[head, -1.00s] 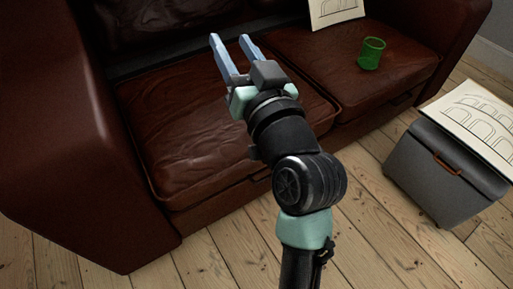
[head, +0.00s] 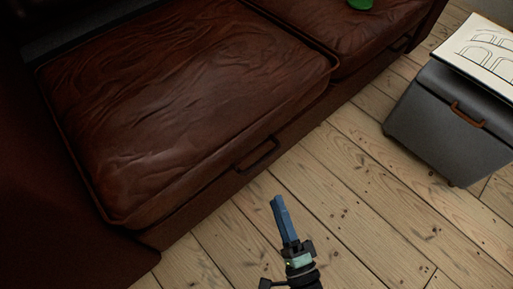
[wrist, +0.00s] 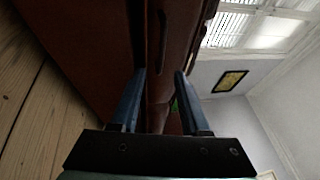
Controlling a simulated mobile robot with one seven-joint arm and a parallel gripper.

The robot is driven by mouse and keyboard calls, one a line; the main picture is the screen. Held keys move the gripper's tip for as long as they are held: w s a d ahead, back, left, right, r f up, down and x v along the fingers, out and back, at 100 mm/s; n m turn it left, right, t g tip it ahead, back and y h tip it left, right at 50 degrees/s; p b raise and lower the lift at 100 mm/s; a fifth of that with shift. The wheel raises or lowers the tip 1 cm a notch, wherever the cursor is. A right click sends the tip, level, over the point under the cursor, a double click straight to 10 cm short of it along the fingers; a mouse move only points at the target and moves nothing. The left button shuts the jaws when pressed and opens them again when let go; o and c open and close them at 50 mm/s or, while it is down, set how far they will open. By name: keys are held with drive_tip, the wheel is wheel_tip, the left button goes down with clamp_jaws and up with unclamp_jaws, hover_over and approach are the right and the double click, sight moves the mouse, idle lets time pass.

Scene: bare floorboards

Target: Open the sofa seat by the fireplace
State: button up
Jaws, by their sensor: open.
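A dark brown leather sofa has a wide left seat (head: 180,105), which lies flat and closed. A dark bar handle (head: 257,154) is on the front panel below it. The right seat (head: 345,25) shows partly at the top. No fireplace is in view, so I cannot tell which seat is beside it. My gripper (head: 277,200) is low over the floor in front of the left seat, a little below and right of the handle in the picture, apart from it. In the wrist view, my gripper (wrist: 160,74) has its fingers apart with nothing between them, facing the sofa front (wrist: 80,45).
A grey box (head: 445,125) with an orange-brown handle stands on the floor at right, with a sheet of arch drawings (head: 485,55) on top. A green cup (head: 360,4) is on the right seat. Floorboards (head: 345,190) between sofa and box are clear.

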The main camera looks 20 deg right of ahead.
sight(261, 159)
drive_tip(key=w+b, duration=0.1)
drive_tip(key=w, duration=0.3)
drive_tip(key=w+r+b, duration=0.1)
drive_tip(key=w, duration=0.3)
drive_tip(key=w+r+b, duration=0.1)
drive_tip(key=w+b, duration=0.1)
drive_tip(key=w, duration=0.2)
drive_tip(key=shift+d+r, duration=0.15)
drive_tip(key=shift+d, duration=0.15)
drive_tip(key=shift+c, duration=0.2)
clamp_jaws()
idle(0.7)
